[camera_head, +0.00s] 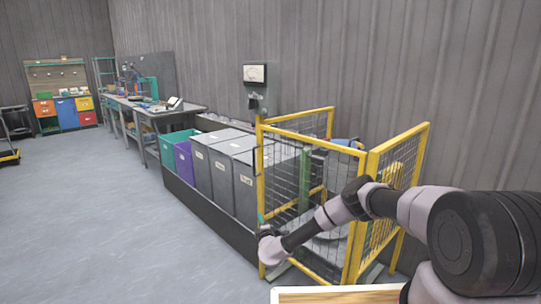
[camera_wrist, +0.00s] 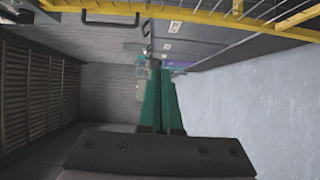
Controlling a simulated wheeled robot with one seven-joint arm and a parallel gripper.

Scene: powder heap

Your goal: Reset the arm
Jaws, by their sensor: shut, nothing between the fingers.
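My arm reaches in from the right of the head view, across the front of the yellow mesh cage (camera_head: 262,175). My gripper shows in the wrist view (camera_wrist: 162,82) as two green fingers shut side by side with nothing between them. In the head view only a small green bit of it shows at the arm's far end, beside the cage's front post. The cage's yellow rail also crosses the top of the wrist view (camera_wrist: 200,15).
Grey bins (camera_head: 232,170), a purple bin (camera_head: 183,163) and a green bin (camera_head: 167,150) stand in a row left of the cage. A workbench (camera_head: 160,112) runs along the wall behind. The floor (camera_head: 90,220) at left is clear. A wood-edged surface (camera_head: 330,295) lies at the bottom.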

